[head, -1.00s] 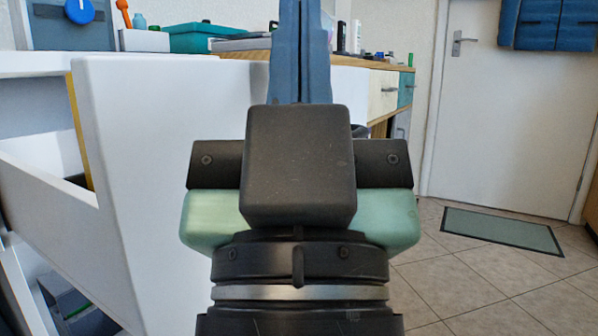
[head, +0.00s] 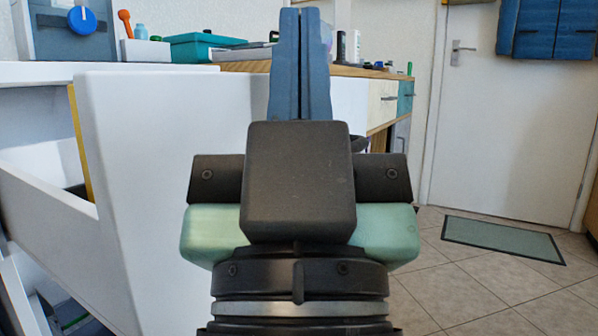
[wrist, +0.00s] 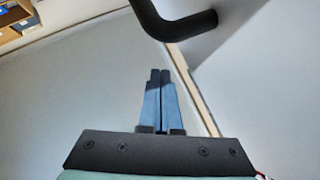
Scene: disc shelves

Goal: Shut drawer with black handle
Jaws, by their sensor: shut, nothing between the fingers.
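A large white drawer (head: 165,190) stands pulled out at the left in the head view, with its open inside showing at the far left. In the wrist view a thick black curved handle (wrist: 175,22) shows at the top, on a pale front. A dark curved piece just right of my wrist in the head view may be the same handle, mostly hidden. My gripper (head: 300,12) is shut and empty, its blue fingers pressed together. In the wrist view the fingertips (wrist: 160,72) are below the handle, before the pale surface. I cannot tell whether they touch it.
A wooden worktop (head: 345,71) behind carries a teal box (head: 195,48), bottles and small items. A cream drawer (head: 381,102) is under it. A white door (head: 470,130) stands at the right, with a mat (head: 503,238) on open tiled floor.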

